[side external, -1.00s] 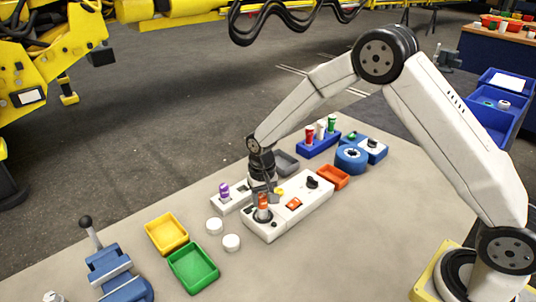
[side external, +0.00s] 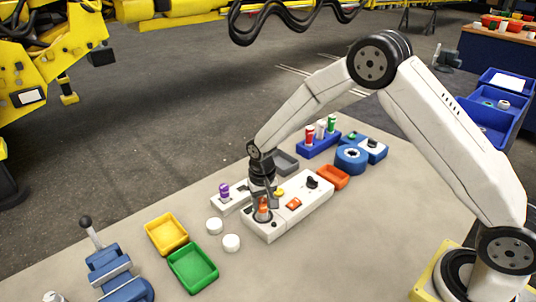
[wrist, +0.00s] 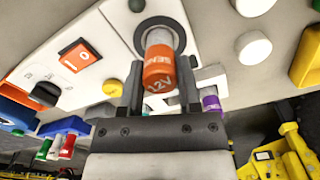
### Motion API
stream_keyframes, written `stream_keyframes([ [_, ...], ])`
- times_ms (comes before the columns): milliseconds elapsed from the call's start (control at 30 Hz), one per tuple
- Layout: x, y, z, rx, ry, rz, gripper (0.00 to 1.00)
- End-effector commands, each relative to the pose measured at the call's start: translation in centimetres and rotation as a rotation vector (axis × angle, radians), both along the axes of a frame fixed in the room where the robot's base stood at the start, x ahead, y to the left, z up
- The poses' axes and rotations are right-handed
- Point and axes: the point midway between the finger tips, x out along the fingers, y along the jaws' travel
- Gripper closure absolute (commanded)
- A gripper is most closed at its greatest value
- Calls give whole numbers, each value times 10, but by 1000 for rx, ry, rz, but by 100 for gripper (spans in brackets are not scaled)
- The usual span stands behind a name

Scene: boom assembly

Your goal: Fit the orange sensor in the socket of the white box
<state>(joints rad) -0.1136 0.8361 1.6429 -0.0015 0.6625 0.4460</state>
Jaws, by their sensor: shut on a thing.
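The orange sensor (wrist: 159,70), marked 12V, stands between the fingers of my gripper (wrist: 160,95), which is shut on it. In the side view, the sensor (side external: 264,206) shows low between the fingers of my gripper (side external: 264,202) at the near left end of the white box (side external: 275,225). In the wrist view, the sensor's pale end lies within the dark ring of the socket (wrist: 179,30) on the white box (wrist: 100,55). The socket's inside is hidden, so I cannot tell how deep the sensor sits.
The box has an orange switch (side external: 294,203) and a black knob (side external: 312,182). A purple-topped part (side external: 224,190) stands close on the left, with white round caps (side external: 231,243) nearby. Green (side external: 193,267) and yellow (side external: 167,233) trays lie further left. The front table area is clear.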

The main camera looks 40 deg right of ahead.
Motion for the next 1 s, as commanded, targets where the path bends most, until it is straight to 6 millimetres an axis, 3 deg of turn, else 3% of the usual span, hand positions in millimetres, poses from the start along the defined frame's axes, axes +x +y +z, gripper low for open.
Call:
stream_keyframes([
  [667, 0, 0, -12, 0, 0, 0, 100],
  [700, 0, 0, -12, 0, 0, 0, 54],
  [800, 0, 0, -12, 0, 0, 0, 22],
  [833, 0, 0, -12, 0, 0, 0, 16],
  [1000, 0, 0, -12, 0, 0, 0, 16],
])
